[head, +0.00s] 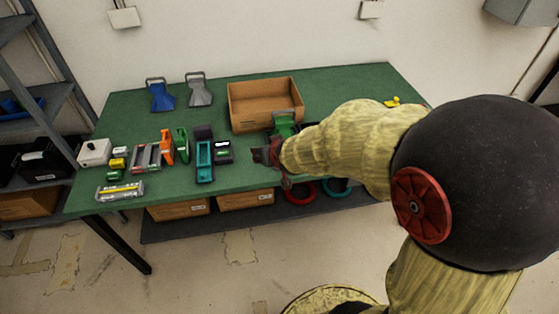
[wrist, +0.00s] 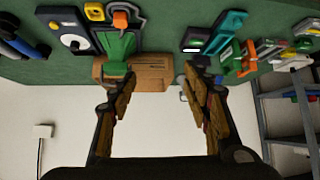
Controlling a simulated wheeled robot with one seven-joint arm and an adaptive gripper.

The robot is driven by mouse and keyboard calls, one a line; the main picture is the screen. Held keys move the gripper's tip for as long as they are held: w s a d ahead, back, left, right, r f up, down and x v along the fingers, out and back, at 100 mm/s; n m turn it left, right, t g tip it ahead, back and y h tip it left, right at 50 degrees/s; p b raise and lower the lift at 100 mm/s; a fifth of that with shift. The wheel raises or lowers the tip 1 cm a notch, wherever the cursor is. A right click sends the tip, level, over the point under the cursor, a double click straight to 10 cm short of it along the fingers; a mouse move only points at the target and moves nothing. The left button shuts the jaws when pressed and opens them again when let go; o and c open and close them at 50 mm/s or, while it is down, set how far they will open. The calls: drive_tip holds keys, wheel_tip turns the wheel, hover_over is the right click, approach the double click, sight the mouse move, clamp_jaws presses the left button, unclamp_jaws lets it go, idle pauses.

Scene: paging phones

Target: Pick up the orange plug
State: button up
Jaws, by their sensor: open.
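Two orange things show, and I cannot tell for sure which is the plug. A small orange piece (wrist: 120,19) lies on a dark device in the upper left of the wrist view; I cannot make it out in the head view, where my arm covers part of the table. A larger orange upright item (head: 167,146) stands on the left half of the table beside a green one; it also shows in the wrist view (wrist: 248,58). My gripper (head: 258,155) is over the table's front part, right of the teal item. Its fingers are spread apart and empty in the wrist view (wrist: 152,83).
An open cardboard box (head: 268,122) stands at the back of the green table (head: 120,207). A green item (head: 285,124) is in front of it. A teal item (head: 205,162) lies left of my gripper. Blue (head: 160,96) and grey (head: 199,92) holders stand behind. Bare tabletop lies between.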

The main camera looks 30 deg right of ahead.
drive_tip(key=w+d+f+m+t+h+p, duration=0.1)
drive_tip(key=w+d+f+t, duration=0.1)
drive_tip(key=d+f, duration=0.5)
drive_tip(key=w+d+f+m+t+h+p, duration=0.1)
drive_tip(key=w+d+f, duration=0.1)
drive_tip(key=f, duration=1)
drive_tip(key=shift+d+r+b+x, duration=0.15)
drive_tip(key=shift+r+b+x, duration=0.1)
drive_tip(key=shift+x, duration=1.05)
drive_tip(key=shift+d+r+b+x, duration=0.15)
drive_tip(key=shift+b+x, duration=0.15)
drive_tip(key=shift+x, duration=1)
drive_tip(key=shift+d+r+b+x, duration=0.2)
drive_tip(key=shift+r+b+x, duration=0.05)
drive_tip(key=shift+x, duration=1.05)
drive_tip(key=shift+w, duration=0.15)
drive_tip(key=shift+c, duration=0.2)
drive_tip(key=c, duration=1.1)
drive_tip(key=shift+r, duration=0.1)
drive_tip(key=shift+c, duration=0.5)
